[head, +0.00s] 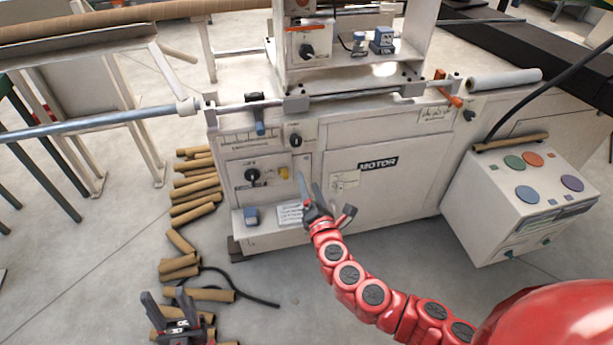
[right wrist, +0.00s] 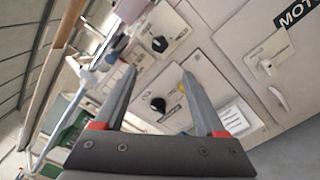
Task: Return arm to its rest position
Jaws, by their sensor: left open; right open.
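My right arm (head: 372,293), red and jointed, reaches from the lower right to the front of the cream machine (head: 400,190). My right gripper (head: 318,190) is open in front of the lower control panel, right of the yellow button (head: 284,172). In the right wrist view its two grey fingers (right wrist: 158,78) are spread with nothing between them. The black rotary knob (right wrist: 158,105) and the yellow button (right wrist: 183,88) show beyond the gap. I cannot tell whether a finger touches the panel. My left gripper (head: 167,300) is open and empty low at the left, over cardboard tubes.
Several cardboard tubes (head: 192,205) lie on the floor left of the machine, near a black cable (head: 240,290). A white control box (head: 520,200) with coloured buttons stands at the right. A metal bar (head: 90,123) sticks out leftward.

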